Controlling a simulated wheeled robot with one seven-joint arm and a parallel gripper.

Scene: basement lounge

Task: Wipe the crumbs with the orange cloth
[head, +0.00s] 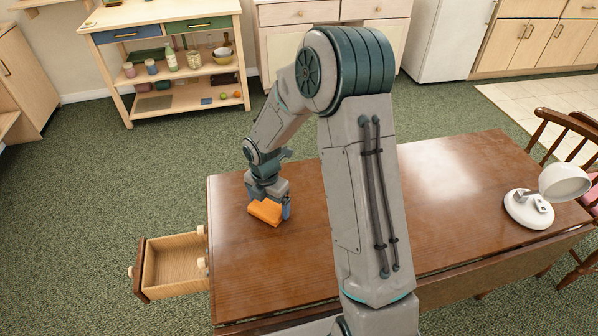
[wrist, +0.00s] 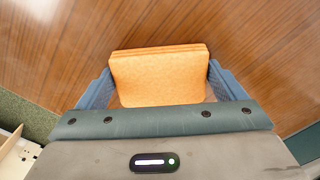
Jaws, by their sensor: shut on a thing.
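The orange cloth (head: 265,212) is a folded, block-like pad at the left end of the brown wooden table (head: 260,275). My gripper (head: 270,203) is shut on it from above, and the cloth is at or just over the table top. In the wrist view the cloth (wrist: 160,77) sits between the two blue fingers of my gripper (wrist: 160,90), with bare wood grain around it. I cannot make out any crumbs in either view. My arm hides the middle of the table in the head view.
An open, empty-looking drawer (head: 172,265) sticks out at the table's left side. A white lamp (head: 530,208) stands at the table's right end. A wooden chair (head: 568,150) is at the right. A shelf unit (head: 130,45) with jars and bowls stands behind, across green carpet.

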